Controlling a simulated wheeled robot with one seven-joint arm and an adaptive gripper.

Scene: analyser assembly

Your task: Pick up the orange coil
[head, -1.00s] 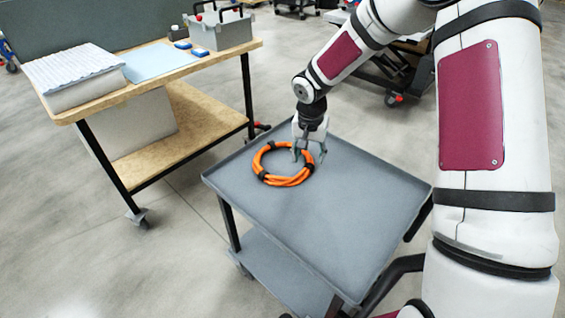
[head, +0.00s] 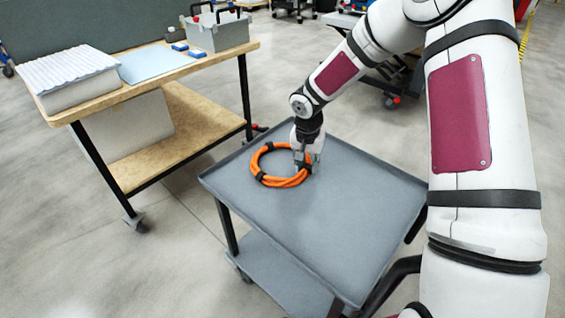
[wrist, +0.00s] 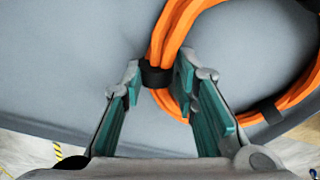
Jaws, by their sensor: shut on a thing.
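The orange coil (head: 268,178) lies on the grey cart top (head: 300,225), with black bands around it. My gripper (head: 304,165) is at the right side of the coil, low over the cart top. In the wrist view my gripper (wrist: 158,85) has its two teal-padded fingers on either side of the coil (wrist: 180,30) at a black band (wrist: 155,76). It is shut on the coil there. The coil appears to rest on the cart; I cannot tell any gap beneath it.
A wooden-topped bench (head: 150,85) stands at the left, with a white ribbed box (head: 75,75), a blue sheet (head: 150,64) and a grey toolbox (head: 218,32) on it. The front and right of the cart top are clear.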

